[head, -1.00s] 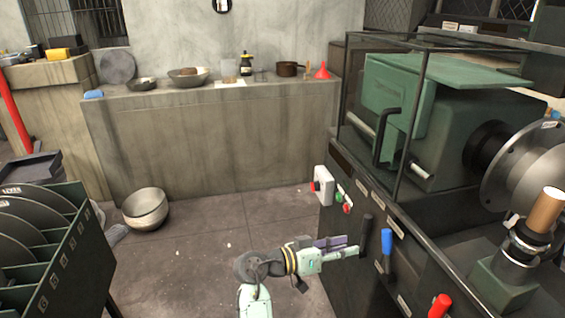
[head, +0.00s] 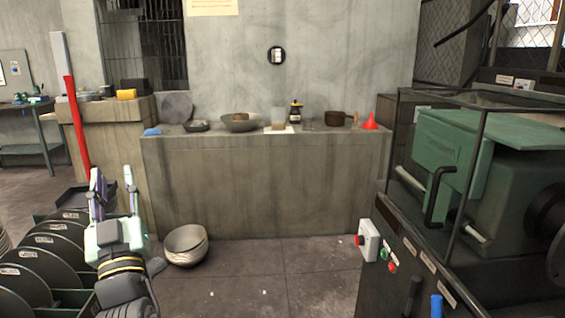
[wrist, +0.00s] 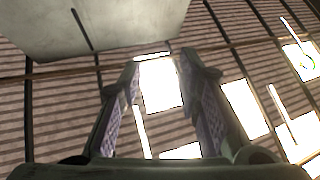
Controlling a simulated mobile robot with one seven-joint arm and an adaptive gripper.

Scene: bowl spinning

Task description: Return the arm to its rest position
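My gripper (head: 113,190) is at the lower left of the head view, raised and pointing up, in front of the rack of dark discs. Its two fingers stand apart with nothing between them. In the wrist view my gripper (wrist: 160,75) also shows open and empty, facing the ceiling with bright skylight panels. The rest of my arm is mostly out of the head view, below its bottom edge.
The disc rack (head: 40,262) is at the lower left, close to my gripper in the picture. A green lathe machine (head: 475,170) stands at the right. The middle floor is clear.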

